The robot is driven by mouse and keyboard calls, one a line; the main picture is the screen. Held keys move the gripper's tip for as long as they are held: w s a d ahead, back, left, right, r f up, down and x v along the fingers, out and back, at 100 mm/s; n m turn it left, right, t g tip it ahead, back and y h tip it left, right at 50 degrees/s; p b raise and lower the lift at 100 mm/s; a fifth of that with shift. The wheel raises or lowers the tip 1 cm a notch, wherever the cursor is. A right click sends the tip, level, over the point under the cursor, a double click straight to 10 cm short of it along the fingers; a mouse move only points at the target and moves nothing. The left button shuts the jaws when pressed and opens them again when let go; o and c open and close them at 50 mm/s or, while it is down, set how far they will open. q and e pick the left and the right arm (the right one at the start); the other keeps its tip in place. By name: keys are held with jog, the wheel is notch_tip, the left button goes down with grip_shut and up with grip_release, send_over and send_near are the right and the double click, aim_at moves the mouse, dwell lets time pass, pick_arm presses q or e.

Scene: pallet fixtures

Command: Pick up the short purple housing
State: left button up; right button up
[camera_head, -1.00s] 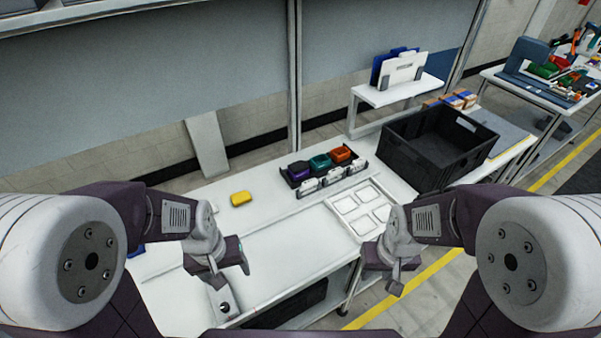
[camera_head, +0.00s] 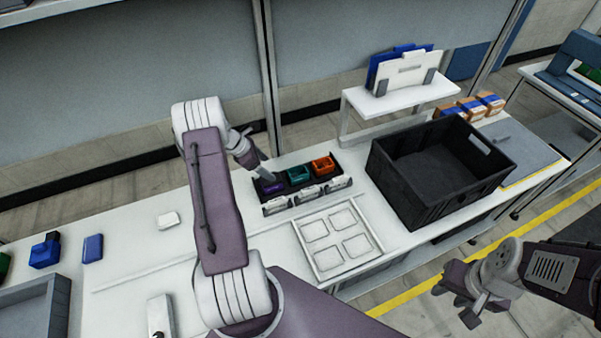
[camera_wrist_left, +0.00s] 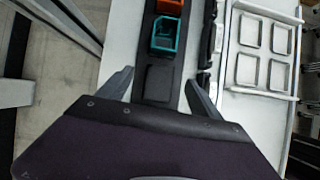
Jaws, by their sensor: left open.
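The short purple housing (camera_head: 272,188) sits at the left end of a black tray (camera_head: 291,197), beside a teal housing (camera_head: 298,174) and an orange housing (camera_head: 322,164). My left gripper (camera_head: 267,178) is over that end of the tray and partly covers the purple housing. In the left wrist view my left gripper (camera_wrist_left: 157,82) is open, its fingers on either side of the dark tray end. I cannot make out purple there, but the teal housing (camera_wrist_left: 167,37) and orange housing (camera_wrist_left: 169,6) show ahead. My right gripper (camera_head: 460,305) is away to the lower right, its opening unclear.
A white tray with square recesses (camera_head: 309,250) lies in front of the black tray. A large black crate (camera_head: 400,190) stands to the right. A white raised shelf (camera_head: 390,98) is behind. Blue parts (camera_head: 92,248) lie at the left.

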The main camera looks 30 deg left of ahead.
aim_at(264, 181)
pick_arm(q)
jog(key=s+a, duration=0.3)
jog(key=s, duration=0.2)
jog(key=shift+n, duration=0.4)
jog(key=w+d+f, duration=0.1)
jog(key=w+d+f+p, duration=0.1)
jog(key=f, duration=0.1)
jog(key=shift+w+f, duration=0.25)
jog(key=shift+w, duration=0.15)
jog(key=shift+w+f, duration=0.15)
jog(key=shift+f, duration=0.05)
jog(key=shift+w+d+f+p, duration=0.15)
jog(key=shift+d+f+p, duration=0.1)
jog(key=shift+f+p, duration=0.45)
jog(key=x, duration=0.3)
jog(key=shift+w+p, duration=0.2)
jog(key=shift+p, duration=0.2)
jog(key=shift+w, duration=0.15)
jog(key=shift+s, duration=0.2)
jog(key=c, duration=1.5)
jog(key=shift+w, duration=0.1)
pick_arm(e)
jog(key=r, duration=0.1)
jog(key=s+r, duration=0.1)
jog(key=r, duration=0.1)
jog(key=shift+s+a+r, duration=0.35)
